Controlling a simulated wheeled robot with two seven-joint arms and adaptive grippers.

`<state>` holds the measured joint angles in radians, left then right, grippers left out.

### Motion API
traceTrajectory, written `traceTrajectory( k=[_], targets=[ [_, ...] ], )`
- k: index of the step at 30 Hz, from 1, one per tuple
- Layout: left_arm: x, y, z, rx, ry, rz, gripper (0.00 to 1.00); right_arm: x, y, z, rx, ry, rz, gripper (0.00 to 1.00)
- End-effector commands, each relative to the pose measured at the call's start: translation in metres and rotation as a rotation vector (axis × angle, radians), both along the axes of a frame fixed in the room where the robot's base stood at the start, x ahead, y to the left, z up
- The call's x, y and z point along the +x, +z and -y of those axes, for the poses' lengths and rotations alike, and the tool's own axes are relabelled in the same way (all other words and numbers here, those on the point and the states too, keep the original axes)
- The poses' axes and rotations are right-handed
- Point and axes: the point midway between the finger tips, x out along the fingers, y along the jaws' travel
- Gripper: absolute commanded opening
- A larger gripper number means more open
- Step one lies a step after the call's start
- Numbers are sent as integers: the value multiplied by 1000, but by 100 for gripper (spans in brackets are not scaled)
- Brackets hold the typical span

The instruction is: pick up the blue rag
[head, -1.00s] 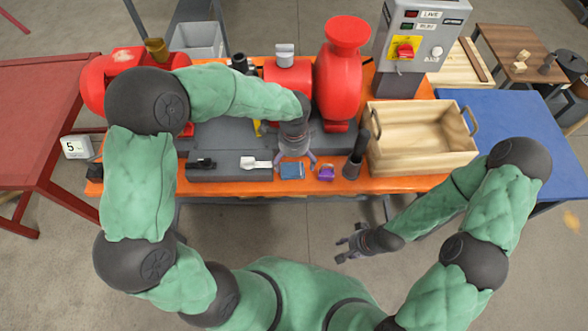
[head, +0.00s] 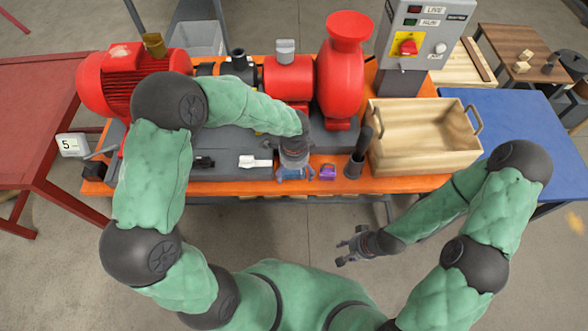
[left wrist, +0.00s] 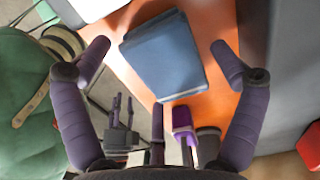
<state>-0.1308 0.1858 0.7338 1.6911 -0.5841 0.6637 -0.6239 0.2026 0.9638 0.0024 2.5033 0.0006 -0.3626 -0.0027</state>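The blue rag (left wrist: 165,55) is a folded flat square on the orange bench top, lying between the spread fingers in the left wrist view. In the head view the rag (head: 291,174) is mostly hidden under my left gripper (head: 295,175). My left gripper is open, its two fingers (left wrist: 160,62) on either side of the rag and apart from it. My right gripper (head: 352,246) is open and empty, low in front of the bench over the floor.
A purple padlock-like item (head: 327,172) lies just right of the rag, with a dark upright cylinder (head: 354,166) beyond it. A wooden crate (head: 422,150) stands further right. The red pump (head: 342,75) and grey skid are behind. A white-and-black tool (head: 255,162) lies to the left.

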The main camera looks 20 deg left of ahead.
Motion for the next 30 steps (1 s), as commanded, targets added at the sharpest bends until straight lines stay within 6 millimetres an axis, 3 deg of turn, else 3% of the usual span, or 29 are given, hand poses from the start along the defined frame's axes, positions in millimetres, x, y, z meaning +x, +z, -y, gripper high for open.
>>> traceTrajectory(
  k=[1,3,4,19,26,30],
  targets=[
    [0,0,0,0,0,0,69,0,0,0,0,0,0,40],
    [0,0,0,0,0,0,49,0,0,0,0,0,0,40],
    [0,0,0,0,0,0,45,0,0,0,0,0,0,40],
    [0,6,0,1,0,-1,44,0,2,0,0,0,0,40],
    [1,33,0,0,1,2,44,0,10,0,0,0,0,40],
    [-17,55,6,0,-3,3,44,0,17,0,0,0,0,40]
  ],
)
